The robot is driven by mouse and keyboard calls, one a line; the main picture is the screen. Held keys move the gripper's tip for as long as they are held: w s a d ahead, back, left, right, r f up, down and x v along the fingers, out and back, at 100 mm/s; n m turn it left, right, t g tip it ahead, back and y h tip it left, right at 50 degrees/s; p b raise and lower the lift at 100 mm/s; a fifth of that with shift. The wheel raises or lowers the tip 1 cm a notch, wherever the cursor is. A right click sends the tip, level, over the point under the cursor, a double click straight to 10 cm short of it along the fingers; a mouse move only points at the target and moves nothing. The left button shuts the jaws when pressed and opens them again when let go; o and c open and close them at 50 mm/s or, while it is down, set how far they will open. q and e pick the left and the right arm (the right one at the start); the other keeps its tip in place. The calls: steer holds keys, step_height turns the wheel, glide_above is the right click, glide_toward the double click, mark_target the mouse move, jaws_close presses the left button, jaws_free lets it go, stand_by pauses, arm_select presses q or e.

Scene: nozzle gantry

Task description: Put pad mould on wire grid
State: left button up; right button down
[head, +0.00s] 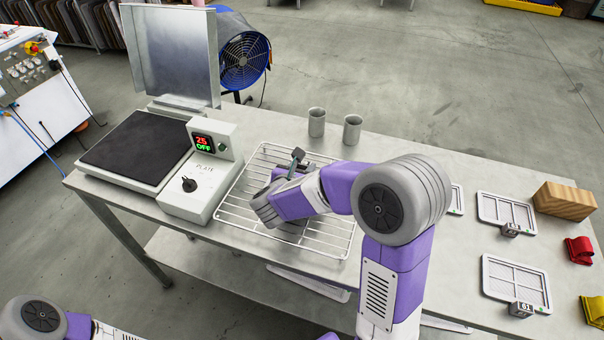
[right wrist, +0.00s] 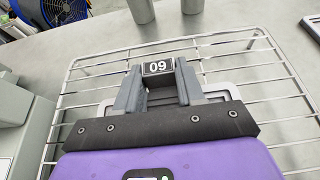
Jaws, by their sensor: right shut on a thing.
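The wire grid (head: 338,243) is a bare metal rack on the bench, right of the hot plate's control box; it fills much of the right wrist view (right wrist: 282,86). My right gripper (right wrist: 158,76) is over the grid, its jaws shut on the dark number tab (right wrist: 158,67) of a pad mould. The mould's pale frame (right wrist: 222,84) shows on both sides of the jaws, above the wires, mostly hidden by my gripper. I cannot tell whether it touches the wires. In the head view my right arm hides the mould. My left gripper is out of view.
Two metal cups (head: 317,122) stand behind the grid. The plate unit (head: 135,150), with its control box (head: 203,180), is to the left. More pad moulds (head: 516,283), a wooden block (head: 564,201) and red and yellow items (head: 580,250) are at the right.

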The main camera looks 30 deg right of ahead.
steer(key=shift+f, duration=0.45)
steer(key=shift+w+f+b, duration=0.1)
steer(key=shift+f+b, duration=0.05)
steer(key=shift+b, duration=0.15)
steer(key=c, duration=0.7)
jaws_free()
steer(key=shift+a+r+p, duration=0.1)
steer(key=shift+r+p, duration=0.2)
steer(key=shift+p, duration=0.1)
steer(key=p+v, duration=0.1)
steer(key=v, duration=1.1)
steer(key=shift+p, duration=0.35)
steer(key=shift+f, duration=0.1)
